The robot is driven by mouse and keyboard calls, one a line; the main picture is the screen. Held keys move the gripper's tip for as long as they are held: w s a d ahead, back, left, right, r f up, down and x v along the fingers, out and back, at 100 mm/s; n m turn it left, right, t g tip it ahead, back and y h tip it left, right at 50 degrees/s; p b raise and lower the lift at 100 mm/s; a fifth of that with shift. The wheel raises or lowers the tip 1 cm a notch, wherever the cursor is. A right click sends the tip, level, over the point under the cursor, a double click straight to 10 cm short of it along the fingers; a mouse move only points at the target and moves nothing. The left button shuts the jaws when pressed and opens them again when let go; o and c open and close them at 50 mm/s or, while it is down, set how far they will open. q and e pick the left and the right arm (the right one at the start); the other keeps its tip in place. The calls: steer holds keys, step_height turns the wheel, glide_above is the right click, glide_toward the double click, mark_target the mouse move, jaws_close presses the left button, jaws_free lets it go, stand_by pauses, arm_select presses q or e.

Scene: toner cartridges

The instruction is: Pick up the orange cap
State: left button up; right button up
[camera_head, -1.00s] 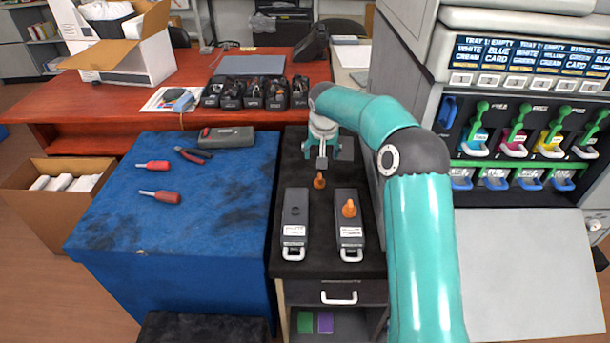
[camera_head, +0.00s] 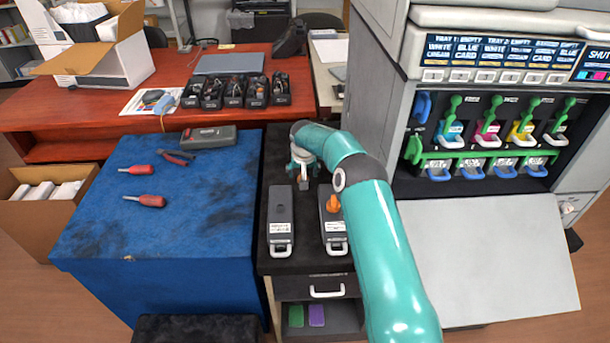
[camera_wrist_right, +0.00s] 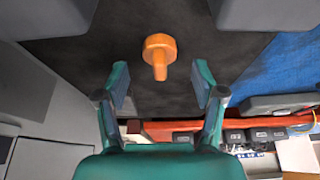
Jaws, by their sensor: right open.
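A loose orange cap (camera_wrist_right: 160,54) lies on the black mat in the right wrist view, just beyond and between the fingertips. In the head view my gripper seems to hide it. My right gripper (camera_wrist_right: 160,84) is open and empty, with a finger to each side and the cap apart from both. In the head view the right gripper (camera_head: 304,168) is over the black-topped cabinet, behind the two cartridges. A second orange cap (camera_head: 333,205) sits on the right cartridge (camera_head: 332,229), partly beside my arm. The left cartridge (camera_head: 281,215) shows no cap. My left gripper is not in view.
A blue-covered table (camera_head: 170,230) with red screwdrivers (camera_head: 146,200), pliers (camera_head: 178,158) and a grey case (camera_head: 208,137) stands left. The printer (camera_head: 480,130) stands right. A red desk (camera_head: 80,108) with several black bins is behind. The mat around the loose cap is clear.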

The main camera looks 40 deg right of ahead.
steer(key=shift+x, duration=1.15)
steer(key=c, duration=0.8)
steer(key=shift+r, duration=0.1)
